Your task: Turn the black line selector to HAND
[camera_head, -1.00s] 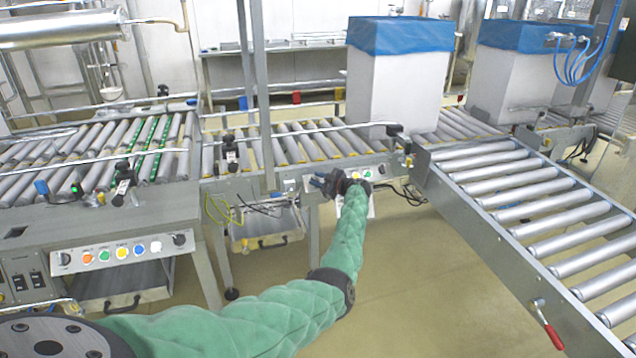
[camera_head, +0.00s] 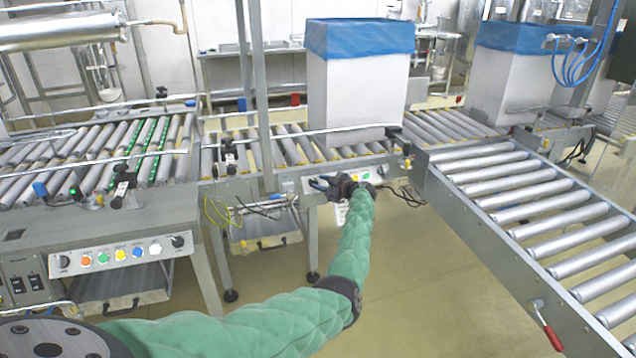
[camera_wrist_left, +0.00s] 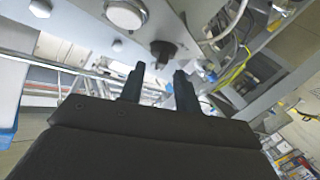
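My left gripper (camera_head: 318,184) is at the front panel of the middle conveyor, below the left part of the tall box. In the left wrist view its two dark fingers (camera_wrist_left: 159,78) are apart with nothing between them. A black selector knob (camera_wrist_left: 162,50) sticks out of the grey panel just beyond the fingertips, roughly in line with the gap. It looks apart from the fingers; its setting cannot be read. In the head view the gripper hides this knob. My right gripper is not in view.
A white box with a blue liner (camera_head: 358,95) stands on the middle conveyor. Another lined box (camera_head: 515,80) stands at right. A left panel (camera_head: 122,252) carries coloured buttons and black knobs. A roller conveyor (camera_head: 530,220) slants at right. A round white button (camera_wrist_left: 124,14) sits beside the knob.

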